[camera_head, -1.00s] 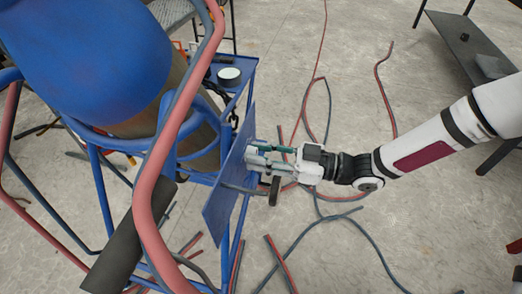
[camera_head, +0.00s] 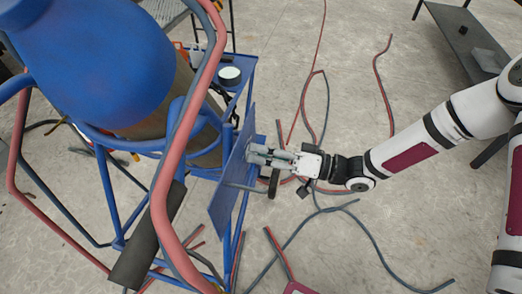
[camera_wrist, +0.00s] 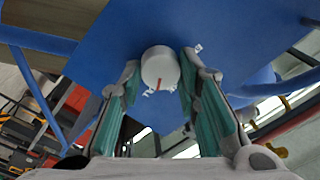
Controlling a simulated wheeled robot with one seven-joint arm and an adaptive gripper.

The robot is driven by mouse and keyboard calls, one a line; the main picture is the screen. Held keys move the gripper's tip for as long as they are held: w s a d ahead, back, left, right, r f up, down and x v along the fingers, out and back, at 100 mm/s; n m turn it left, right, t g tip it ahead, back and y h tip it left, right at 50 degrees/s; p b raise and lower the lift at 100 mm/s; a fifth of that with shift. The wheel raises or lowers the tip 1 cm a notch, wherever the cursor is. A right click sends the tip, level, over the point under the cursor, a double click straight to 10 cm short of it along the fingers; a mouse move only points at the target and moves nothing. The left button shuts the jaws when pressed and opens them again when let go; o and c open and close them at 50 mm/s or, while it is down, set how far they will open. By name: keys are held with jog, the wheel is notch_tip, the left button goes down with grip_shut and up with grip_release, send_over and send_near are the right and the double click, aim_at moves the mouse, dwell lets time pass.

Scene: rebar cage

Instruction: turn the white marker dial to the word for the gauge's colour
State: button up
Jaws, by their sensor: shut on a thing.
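The white marker dial (camera_wrist: 159,68) is a round knob with a red mark at the lower part of its face in the wrist view. It sits on a blue panel (camera_wrist: 240,30), which is upright and seen edge-on in the head view (camera_head: 230,185). Small white labels (camera_wrist: 198,47) are around the dial, too small to read. My gripper (camera_head: 254,155) is at the panel, shut on the dial, one finger on each side. In the head view the gripper hides the dial. A round pale-faced thing (camera_head: 230,75), maybe the gauge, lies on the blue cart; its colour word is unclear.
A blue tank (camera_head: 95,60) stands in the blue frame at left. Red and grey hoses or bars (camera_head: 185,130) curve in front of it. Loose hoses (camera_head: 385,85) lie on the concrete floor. A dark table (camera_head: 465,40) is at upper right.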

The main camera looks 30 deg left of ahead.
jog(key=shift+m, duration=0.5)
jog(key=o, duration=1.2)
jog(key=v, duration=1.2)
